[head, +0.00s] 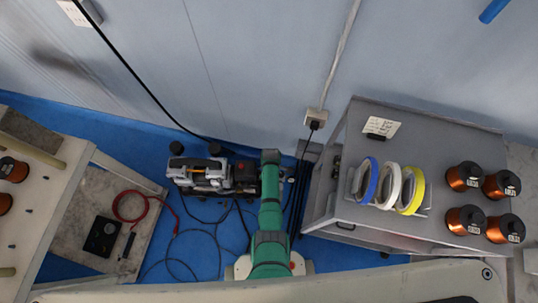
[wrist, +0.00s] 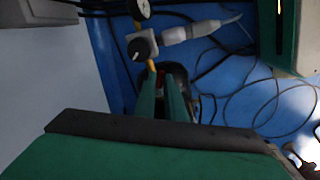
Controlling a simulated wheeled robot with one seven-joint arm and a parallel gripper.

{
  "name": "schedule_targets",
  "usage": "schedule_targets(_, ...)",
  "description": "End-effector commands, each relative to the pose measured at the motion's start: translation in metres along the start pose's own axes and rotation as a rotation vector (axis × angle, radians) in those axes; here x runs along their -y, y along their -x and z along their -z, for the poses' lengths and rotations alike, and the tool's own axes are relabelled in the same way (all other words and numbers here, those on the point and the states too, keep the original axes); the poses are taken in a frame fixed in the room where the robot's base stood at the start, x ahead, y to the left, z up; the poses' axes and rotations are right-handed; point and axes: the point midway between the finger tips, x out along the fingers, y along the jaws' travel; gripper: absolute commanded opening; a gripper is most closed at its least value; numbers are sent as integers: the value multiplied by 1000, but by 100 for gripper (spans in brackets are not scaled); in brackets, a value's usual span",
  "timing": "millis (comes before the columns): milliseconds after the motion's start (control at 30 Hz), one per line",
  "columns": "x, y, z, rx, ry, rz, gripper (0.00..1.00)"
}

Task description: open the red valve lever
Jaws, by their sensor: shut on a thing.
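My gripper (wrist: 162,82) shows in the wrist view as two green fingers with a narrow gap between them. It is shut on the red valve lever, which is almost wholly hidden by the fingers. A brass-coloured fitting (wrist: 151,66) shows just beyond the fingertips, below a grey block with a black knob (wrist: 139,50). In the head view my green arm reaches down beside the compressor (head: 200,172), at its right end. The gripper itself is hidden there by the arm. How far the lever is turned cannot be seen.
A round gauge (wrist: 139,8) and a grey cylinder (wrist: 190,32) sit close to the fingers. Loose black cables lie on the blue floor (head: 200,245). A grey cabinet (head: 345,210) with tape rolls and copper spools stands to the right. The wall is close behind the compressor.

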Motion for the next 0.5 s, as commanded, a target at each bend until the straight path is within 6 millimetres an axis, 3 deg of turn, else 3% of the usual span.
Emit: schedule_targets(500,-11,0,1,6,355,1,0)
